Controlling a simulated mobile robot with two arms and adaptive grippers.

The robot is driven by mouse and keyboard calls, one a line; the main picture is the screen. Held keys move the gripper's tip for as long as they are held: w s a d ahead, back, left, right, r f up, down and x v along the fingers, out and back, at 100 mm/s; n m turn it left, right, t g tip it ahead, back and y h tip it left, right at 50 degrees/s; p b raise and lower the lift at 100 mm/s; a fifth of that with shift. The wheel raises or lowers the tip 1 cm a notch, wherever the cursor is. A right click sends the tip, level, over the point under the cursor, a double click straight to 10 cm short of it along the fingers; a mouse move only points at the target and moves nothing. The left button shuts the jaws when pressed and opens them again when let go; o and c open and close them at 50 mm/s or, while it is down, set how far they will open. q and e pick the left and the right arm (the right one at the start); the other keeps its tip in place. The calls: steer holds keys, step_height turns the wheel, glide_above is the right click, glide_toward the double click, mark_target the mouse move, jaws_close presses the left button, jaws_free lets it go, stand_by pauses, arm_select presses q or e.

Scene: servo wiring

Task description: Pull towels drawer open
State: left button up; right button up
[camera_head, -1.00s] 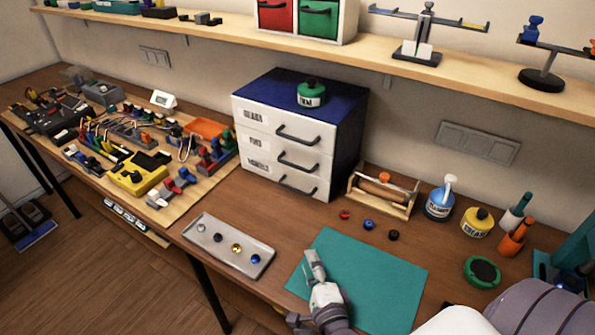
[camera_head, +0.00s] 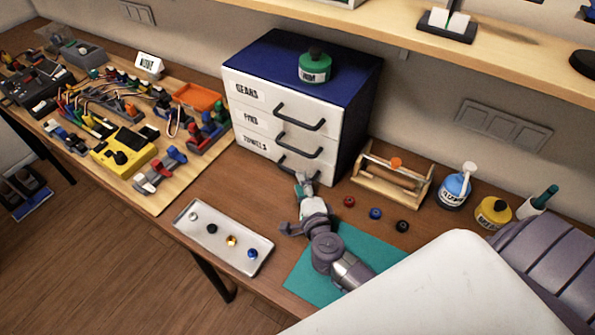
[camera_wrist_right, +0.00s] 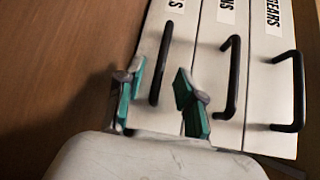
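The towels drawer (camera_head: 258,147) is the bottom one of three white drawers in a blue-topped cabinet (camera_head: 300,52). Its front looks flush with the drawers above. Its black handle (camera_wrist_right: 162,62) shows in the right wrist view, and the gripper partly covers it in the head view. My right gripper (camera_head: 307,184) is in front of this handle. In the right wrist view my right gripper (camera_wrist_right: 160,98) is open, with teal-padded fingers on either side of the handle's near end. I cannot tell whether either finger touches it. My left gripper is not in view.
A green jar (camera_head: 314,68) stands on the cabinet.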

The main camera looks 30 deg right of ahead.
steer(key=x, duration=0.3)
steer(key=shift+w, duration=0.35)
steer(key=shift+w+d, duration=0.1)
steer(key=shift+w, duration=0.1)
steer(key=shift+w+d+f, duration=0.1)
steer(key=shift+w, duration=0.1)
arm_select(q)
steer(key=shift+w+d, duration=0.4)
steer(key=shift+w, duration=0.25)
arm_select(e)
jaws_close()
